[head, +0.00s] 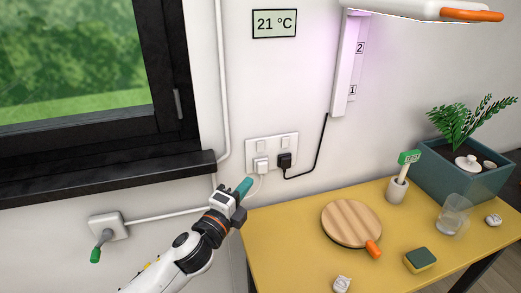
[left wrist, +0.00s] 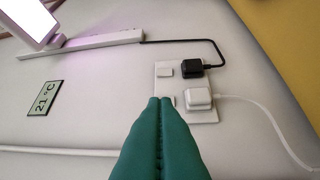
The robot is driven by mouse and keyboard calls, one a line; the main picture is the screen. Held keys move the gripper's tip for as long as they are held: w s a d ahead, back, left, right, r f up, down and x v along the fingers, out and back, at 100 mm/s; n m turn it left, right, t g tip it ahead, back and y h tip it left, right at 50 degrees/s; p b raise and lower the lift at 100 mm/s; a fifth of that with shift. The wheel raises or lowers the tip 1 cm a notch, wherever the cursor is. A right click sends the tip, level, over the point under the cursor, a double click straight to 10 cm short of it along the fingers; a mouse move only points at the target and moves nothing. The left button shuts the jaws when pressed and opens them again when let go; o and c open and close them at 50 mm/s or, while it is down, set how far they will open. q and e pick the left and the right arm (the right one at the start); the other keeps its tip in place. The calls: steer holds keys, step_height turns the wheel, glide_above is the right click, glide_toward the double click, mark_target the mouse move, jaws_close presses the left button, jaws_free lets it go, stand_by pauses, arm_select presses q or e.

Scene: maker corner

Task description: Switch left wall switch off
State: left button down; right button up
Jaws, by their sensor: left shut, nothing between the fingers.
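A white wall plate (head: 292,137) carries two switches side by side with two sockets below them. The left switch (head: 260,146) is above a white plug (head: 261,165); the right switch (head: 285,143) is above a black plug (head: 284,161). My left gripper (head: 246,185) has its teal fingers shut and empty, just below and left of the plate in the head view. In the left wrist view the fingertips (left wrist: 160,101) overlap the left switch (left wrist: 170,101), mostly hiding it. I cannot tell whether they touch it, nor which way it is tipped. My right gripper is out of view.
A dark window sill (head: 110,180) juts out at left, above a wall box with a green-tipped lever (head: 96,254). The yellow table (head: 290,225) holds a round wooden board (head: 351,221), a sponge (head: 422,259) and a planter (head: 450,180).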

arm_select(q)
steer(key=p, duration=0.2)
glide_toward(261, 147)
steer(key=w+d+r, duration=0.1)
steer(key=w+d, duration=0.3)
steer(key=w, duration=0.1)
steer(key=shift+w+r, duration=0.15)
steer(key=shift+w, duration=0.15)
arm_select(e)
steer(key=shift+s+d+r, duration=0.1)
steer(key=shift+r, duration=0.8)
